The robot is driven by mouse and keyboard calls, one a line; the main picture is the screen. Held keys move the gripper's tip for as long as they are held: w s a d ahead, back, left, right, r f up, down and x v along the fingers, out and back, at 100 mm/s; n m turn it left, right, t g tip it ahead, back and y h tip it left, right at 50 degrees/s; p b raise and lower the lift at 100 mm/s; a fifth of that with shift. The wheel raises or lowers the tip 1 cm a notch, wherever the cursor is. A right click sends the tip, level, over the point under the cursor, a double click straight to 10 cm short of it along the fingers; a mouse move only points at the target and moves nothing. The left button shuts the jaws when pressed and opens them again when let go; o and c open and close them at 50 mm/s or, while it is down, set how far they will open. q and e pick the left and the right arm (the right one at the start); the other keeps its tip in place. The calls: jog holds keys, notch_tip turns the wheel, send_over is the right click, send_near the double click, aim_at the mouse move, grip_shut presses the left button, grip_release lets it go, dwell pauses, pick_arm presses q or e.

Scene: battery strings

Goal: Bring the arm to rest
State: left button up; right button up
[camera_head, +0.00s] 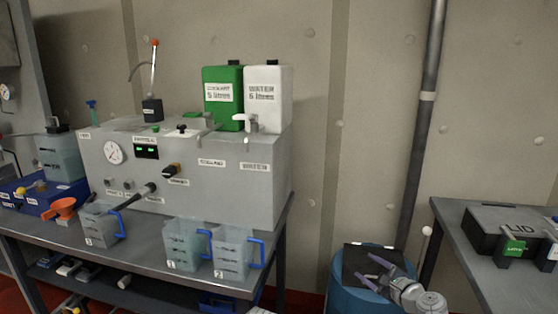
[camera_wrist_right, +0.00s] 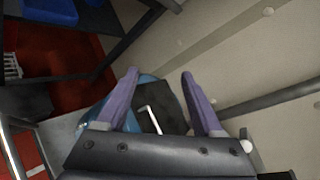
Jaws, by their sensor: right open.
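My right gripper (camera_head: 376,270) is open and empty. It hangs over the blue drum (camera_head: 350,300) with the dark square top (camera_head: 357,257), between the two benches. In the right wrist view its two purple fingers (camera_wrist_right: 160,88) are spread apart, with the drum's dark top (camera_wrist_right: 165,105) and a thin pale handle-like bar (camera_wrist_right: 150,118) beyond them. I cannot tell the exact gap between the fingers and the drum. My left gripper does not show in either view.
The left bench (camera_head: 150,262) carries a grey machine (camera_head: 225,185), green (camera_head: 222,110) and white (camera_head: 268,85) containers, and several clear jugs with blue handles. The right bench (camera_head: 475,265) holds a dark box labelled LID (camera_head: 500,225). A vertical pipe (camera_head: 422,130) runs up the wall.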

jog(key=s+a+f+n+g+p, duration=0.1)
jog(key=s+a+n+g+p, duration=0.35)
jog(key=a+n, duration=0.45)
jog(key=s+a+f+n+g+p, duration=0.2)
jog(key=s+a+n+g+p, duration=0.3)
jog(key=a, duration=0.5)
jog(key=s+r+n+g+h+p, duration=0.2)
jog(key=s+n+g+h+p, duration=0.2)
jog(key=s+n, duration=0.8)
jog(key=s+g+h, duration=0.1)
jog(key=h, duration=0.1)
jog(key=shift+s+a+n+h+p, duration=0.15)
jog(key=shift+a+n+h+p, duration=0.15)
jog(key=shift+n+h+p, duration=0.1)
